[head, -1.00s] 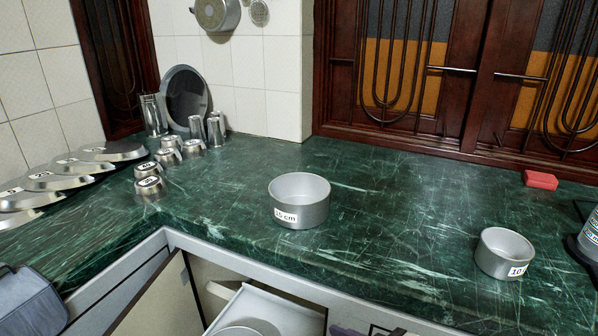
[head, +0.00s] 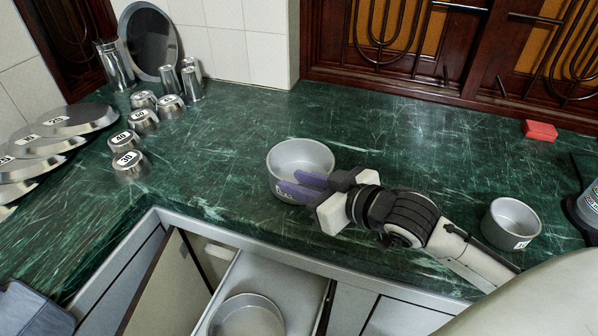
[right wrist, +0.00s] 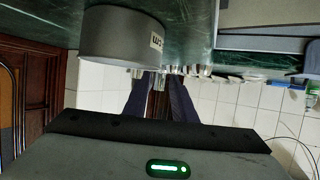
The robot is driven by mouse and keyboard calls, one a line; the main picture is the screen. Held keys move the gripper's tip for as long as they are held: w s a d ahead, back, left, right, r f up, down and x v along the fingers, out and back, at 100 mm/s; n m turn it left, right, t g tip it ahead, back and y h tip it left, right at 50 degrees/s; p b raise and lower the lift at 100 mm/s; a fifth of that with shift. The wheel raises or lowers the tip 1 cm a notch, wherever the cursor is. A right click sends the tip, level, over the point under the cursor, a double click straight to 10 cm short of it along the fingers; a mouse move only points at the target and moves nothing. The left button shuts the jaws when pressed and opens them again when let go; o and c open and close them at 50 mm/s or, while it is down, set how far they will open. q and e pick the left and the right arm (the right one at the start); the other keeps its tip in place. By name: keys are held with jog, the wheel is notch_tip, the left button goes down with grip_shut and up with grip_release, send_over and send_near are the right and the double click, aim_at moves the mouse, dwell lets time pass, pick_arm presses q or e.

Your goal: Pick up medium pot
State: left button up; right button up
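The medium pot (head: 300,158), a grey round pot with a white label, stands upright on the green counter; it also shows in the upper left of the right wrist view (right wrist: 118,35). My right gripper (head: 300,187) reaches in from the right, its purple fingers overlapping the pot's front right side in the head view. The fingers are apart with nothing between them, which also shows in the right wrist view (right wrist: 158,85). There the pot lies to one side of the fingers. The fingers hide part of the pot's label. My left gripper is not in view.
A smaller pot (head: 511,224) stands at the right, near my right arm. A larger round pan (head: 246,318) lies in the open drawer (head: 283,275) below. Metal cups (head: 129,165) and several lids (head: 78,120) are at the left. A red block (head: 540,130) lies at the back right.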

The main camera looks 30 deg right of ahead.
aim_at(280, 176)
jog(key=x, duration=0.5)
jog(key=shift+w+d+f, duration=0.25)
jog(key=shift+w, duration=0.2)
grip_shut()
